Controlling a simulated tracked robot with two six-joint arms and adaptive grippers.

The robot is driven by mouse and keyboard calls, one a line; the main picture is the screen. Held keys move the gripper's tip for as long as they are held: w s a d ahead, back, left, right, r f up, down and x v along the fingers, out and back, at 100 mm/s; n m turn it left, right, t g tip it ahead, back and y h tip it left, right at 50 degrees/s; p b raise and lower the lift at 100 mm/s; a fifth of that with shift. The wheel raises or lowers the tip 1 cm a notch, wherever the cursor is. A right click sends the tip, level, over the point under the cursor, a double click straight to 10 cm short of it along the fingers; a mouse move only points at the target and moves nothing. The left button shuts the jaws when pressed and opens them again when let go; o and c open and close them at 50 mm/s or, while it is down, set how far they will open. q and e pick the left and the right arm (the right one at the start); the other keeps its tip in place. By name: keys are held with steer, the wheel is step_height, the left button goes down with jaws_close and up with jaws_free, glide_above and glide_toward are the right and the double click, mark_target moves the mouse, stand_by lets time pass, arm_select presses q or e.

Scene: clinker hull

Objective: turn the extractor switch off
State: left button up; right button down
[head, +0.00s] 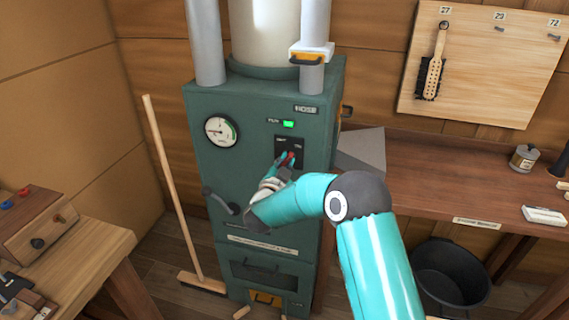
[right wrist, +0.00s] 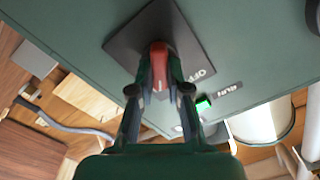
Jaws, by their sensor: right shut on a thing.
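The extractor (head: 245,170) is a tall green cabinet in the middle of the head view. Its switch is a red lever on a dark plate (head: 283,144) on the front, below a lit green run lamp (head: 288,124). My right gripper (head: 287,164) is at the plate, shut on the red lever. In the right wrist view the red lever (right wrist: 158,58) sits between the two fingers, and an OFF label shows on the dark plate (right wrist: 125,42). The lamp glows green there too (right wrist: 203,104). The lever's exact setting is hard to tell. My left gripper is not in view.
A round gauge (head: 221,131) and a dark crank handle (head: 218,198) are on the cabinet's front. A broom (head: 171,190) leans at its left. A workbench (head: 445,185) stands right, with a black bucket (head: 450,278) below. Another bench (head: 65,270) is at left.

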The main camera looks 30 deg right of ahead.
steer(key=n, duration=0.2)
steer(key=shift+n, duration=0.4)
steer(key=n, duration=0.2)
steer(key=shift+r+n, duration=0.1)
steer(key=shift+n, duration=0.2)
steer(key=n+p, duration=0.1)
steer(key=n, duration=0.5)
steer(key=shift+w, duration=0.15)
steer(key=shift+n, duration=0.3)
steer(key=c, duration=1.1)
jaws_free()
steer(key=shift+w, duration=0.1)
steer(key=shift+a, duration=0.1)
